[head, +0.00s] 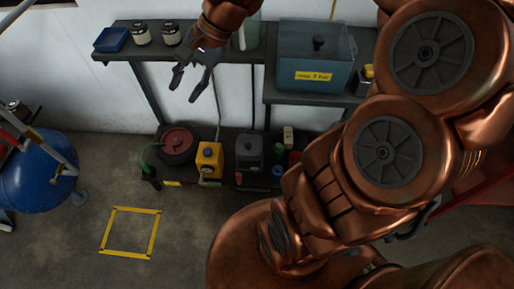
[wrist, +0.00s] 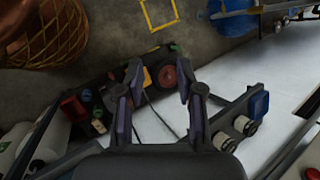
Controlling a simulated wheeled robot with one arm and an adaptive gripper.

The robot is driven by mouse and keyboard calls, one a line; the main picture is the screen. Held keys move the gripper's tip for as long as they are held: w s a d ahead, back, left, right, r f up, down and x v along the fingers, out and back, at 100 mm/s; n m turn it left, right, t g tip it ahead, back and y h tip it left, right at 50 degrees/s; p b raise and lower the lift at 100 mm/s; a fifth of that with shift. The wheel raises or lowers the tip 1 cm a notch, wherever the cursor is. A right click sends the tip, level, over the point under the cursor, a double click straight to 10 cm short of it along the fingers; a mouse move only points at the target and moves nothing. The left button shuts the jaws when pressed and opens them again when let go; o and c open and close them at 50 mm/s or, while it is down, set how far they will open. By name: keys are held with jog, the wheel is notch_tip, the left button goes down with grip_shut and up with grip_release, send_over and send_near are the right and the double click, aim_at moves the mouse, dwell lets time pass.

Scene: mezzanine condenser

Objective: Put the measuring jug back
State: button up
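My gripper (head: 184,90) is open and empty, in front of the upper shelf and pointing down in the head view. In the wrist view its two fingers (wrist: 160,76) stand apart with nothing between them. A pale, translucent greenish vessel (head: 246,34) stands on the upper shelf just right of my gripper in the head view. It may be the measuring jug, but its upper part is cut off and my arm is close by, so I cannot tell. I make out no other clear jug.
Below are a red-topped reel (head: 178,141), a yellow box (head: 209,158) and a grey canister (head: 249,150). A yellow square (head: 130,208) marks clear floor.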

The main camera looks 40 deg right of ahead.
jog(key=s+d+f+n+g+h, duration=0.1)
jog(key=s+n, duration=0.4)
jog(key=s, duration=0.5)
jog(key=s+d+f+n+g+h, duration=0.1)
jog(key=s+f+n+h, duration=0.4)
jog(key=s, duration=0.6)
jog(key=shift+d+f+n+g, duration=0.2)
jog(key=shift+f+n+g, duration=0.3)
jog(key=shift+f+g, duration=0.35)
jog(key=shift+r, duration=0.1)
notch_tip(320, 180, up, 3)
jog(key=p, duration=0.3)
